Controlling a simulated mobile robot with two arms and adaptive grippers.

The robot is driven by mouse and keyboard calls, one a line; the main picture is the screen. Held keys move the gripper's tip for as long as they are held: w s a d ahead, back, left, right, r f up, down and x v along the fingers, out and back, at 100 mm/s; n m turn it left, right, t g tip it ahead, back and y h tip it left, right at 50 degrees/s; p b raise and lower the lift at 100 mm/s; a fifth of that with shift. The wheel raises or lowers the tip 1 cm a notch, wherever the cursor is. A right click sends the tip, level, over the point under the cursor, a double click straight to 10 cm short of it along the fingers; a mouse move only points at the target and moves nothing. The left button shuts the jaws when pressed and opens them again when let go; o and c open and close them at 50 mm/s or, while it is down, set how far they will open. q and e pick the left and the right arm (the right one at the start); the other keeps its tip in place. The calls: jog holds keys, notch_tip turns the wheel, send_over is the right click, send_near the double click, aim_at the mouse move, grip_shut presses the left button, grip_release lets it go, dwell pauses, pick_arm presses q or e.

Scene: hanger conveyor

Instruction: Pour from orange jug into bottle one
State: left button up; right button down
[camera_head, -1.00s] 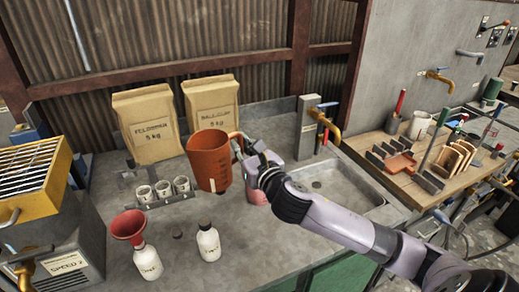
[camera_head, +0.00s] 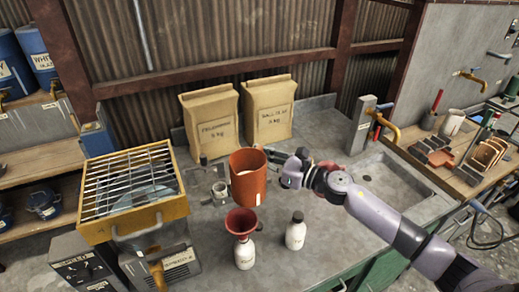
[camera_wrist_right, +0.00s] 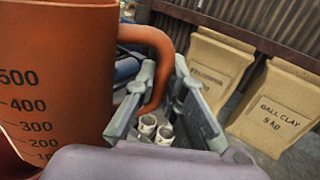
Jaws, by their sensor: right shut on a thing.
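The orange jug (camera_head: 247,180) is held above the counter, behind and above the red funnel (camera_head: 240,221), and looks close to upright. In the right wrist view the jug (camera_wrist_right: 60,70) fills the left side, with a measuring scale. My right gripper (camera_head: 287,173) is to its right, shut on the jug's handle (camera_wrist_right: 158,62). The funnel stands in a white bottle (camera_head: 245,254) whose label is too small to read surely. A second white bottle (camera_head: 296,232) with a dark cap stands to its right. What is inside the jug is hidden. My left gripper is not in view.
Small white cups (camera_head: 220,190) stand behind the jug, partly hidden. Two paper bags (camera_head: 211,122) stand against the back wall. A yellow machine with a wire grid (camera_head: 133,184) is at the left. The sink (camera_head: 395,178) is at the right. The front counter is mostly clear.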

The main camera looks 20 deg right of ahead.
jog(key=shift+w+a, duration=0.1)
jog(key=shift+a, duration=0.3)
jog(key=shift+d+f+n+b, duration=0.1)
jog(key=shift+f+n+b, duration=0.05)
jog(key=shift+n+b, duration=0.2)
jog(key=shift+d+f+b, duration=0.2)
jog(key=shift+d+b, duration=0.25)
jog(key=shift+b, duration=0.15)
jog(key=shift+d+n+b, duration=0.1)
jog(key=shift+n+b, duration=0.2)
jog(key=shift+n, duration=0.05)
jog(key=shift+w+f+n+b, duration=0.2)
jog(key=shift+n+b, duration=0.1)
jog(key=shift+b, duration=0.25)
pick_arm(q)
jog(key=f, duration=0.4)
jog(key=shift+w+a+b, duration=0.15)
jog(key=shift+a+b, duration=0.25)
pick_arm(e)
notch_tip(320, 180, up, 2)
jog(key=shift+w+r+n+y, duration=0.1)
jog(key=shift+n+y, duration=0.2)
jog(key=shift+n, duration=0.8)
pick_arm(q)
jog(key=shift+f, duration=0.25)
